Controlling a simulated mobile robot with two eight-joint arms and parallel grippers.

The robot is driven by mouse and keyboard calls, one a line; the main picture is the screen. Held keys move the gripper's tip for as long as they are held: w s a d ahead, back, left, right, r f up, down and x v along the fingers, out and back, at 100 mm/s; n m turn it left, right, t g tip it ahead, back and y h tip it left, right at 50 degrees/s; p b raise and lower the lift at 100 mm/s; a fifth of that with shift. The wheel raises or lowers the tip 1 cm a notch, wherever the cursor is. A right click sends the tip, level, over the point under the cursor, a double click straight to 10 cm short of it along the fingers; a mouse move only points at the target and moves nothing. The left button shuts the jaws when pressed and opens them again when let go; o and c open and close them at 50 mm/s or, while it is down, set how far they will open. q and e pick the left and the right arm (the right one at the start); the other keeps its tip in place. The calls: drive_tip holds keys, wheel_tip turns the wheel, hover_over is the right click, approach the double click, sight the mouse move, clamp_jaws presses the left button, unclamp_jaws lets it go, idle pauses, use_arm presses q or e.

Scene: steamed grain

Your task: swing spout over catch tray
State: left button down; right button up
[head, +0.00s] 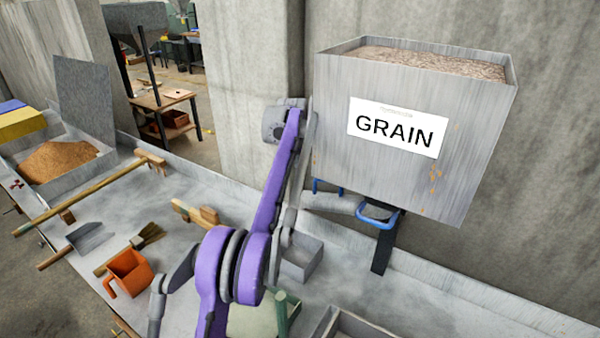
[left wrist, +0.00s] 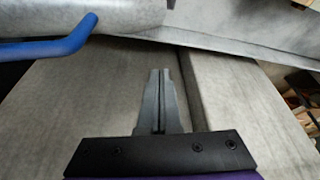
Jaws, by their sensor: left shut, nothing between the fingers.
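The grey hopper marked GRAIN (head: 350,85) is full of grain. Beneath it a short grey spout (head: 335,203) points left, beside a blue handle (head: 328,187). A small grey box (head: 302,270), apparently the catch tray, sits on the bench below and left of the spout, partly hidden by my purple left arm. In the left wrist view my left gripper (left wrist: 161,73) is shut and empty. A blue bar (left wrist: 50,45), likely the handle, is ahead and left, apart from the fingertips. A grey rounded surface (left wrist: 125,15), likely the spout, lies beyond. The arm hides my left gripper in the head view.
A blue loop (head: 378,218) hangs under the hopper by a dark post (head: 384,250). An orange jug (head: 128,272), brush (head: 145,238), scoop (head: 88,237) and wooden rake (head: 90,190) lie on the left bench. A grain bin (head: 100,160) stands farther left. The bench's right part is mostly clear.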

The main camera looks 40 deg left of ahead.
use_arm(q)
wheel_tip(320, 180, down, 7)
drive_tip(key=s, duration=0.1)
drive_tip(key=shift+s+d+f+b, duration=0.15)
drive_tip(key=shift+d+f+b, duration=0.1)
drive_tip(key=shift+b, duration=0.1)
drive_tip(key=shift+s, duration=0.1)
idle(0.4)
